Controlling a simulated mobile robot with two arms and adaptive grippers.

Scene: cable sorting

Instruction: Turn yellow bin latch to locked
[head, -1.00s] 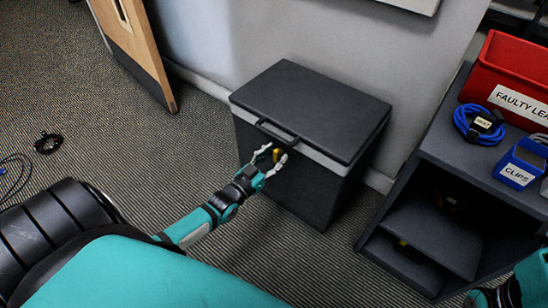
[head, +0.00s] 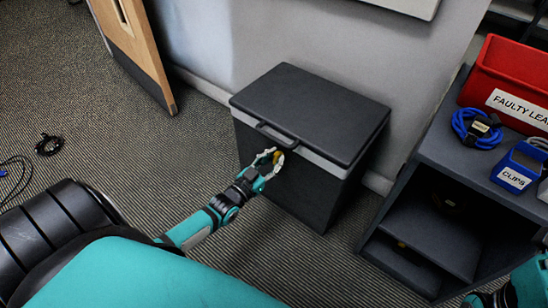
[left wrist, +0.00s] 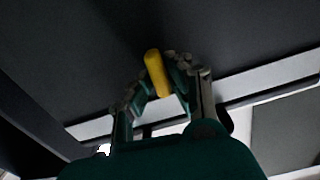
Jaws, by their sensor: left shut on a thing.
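The yellow latch (head: 276,156) is a small yellow bar on the front of the dark grey lidded bin (head: 284,187). It also shows in the left wrist view (left wrist: 158,72), tilted between my fingers. My left gripper (head: 272,157) is at the bin's front, just below the lid handle, shut on the latch; its fingers (left wrist: 158,85) stand on both sides of the latch. The fingers partly hide the latch in the head view. My right gripper (head: 478,299) shows only in part at the bottom right edge, so its jaws are unclear.
The bin's lid (head: 315,105) is down, with a bar handle (head: 277,136) at its front. A dark shelf unit (head: 440,150) to the right carries a red bin (head: 507,75), a blue cable (head: 477,130) and a blue clips box (head: 518,166). Cables lie on the carpet at left.

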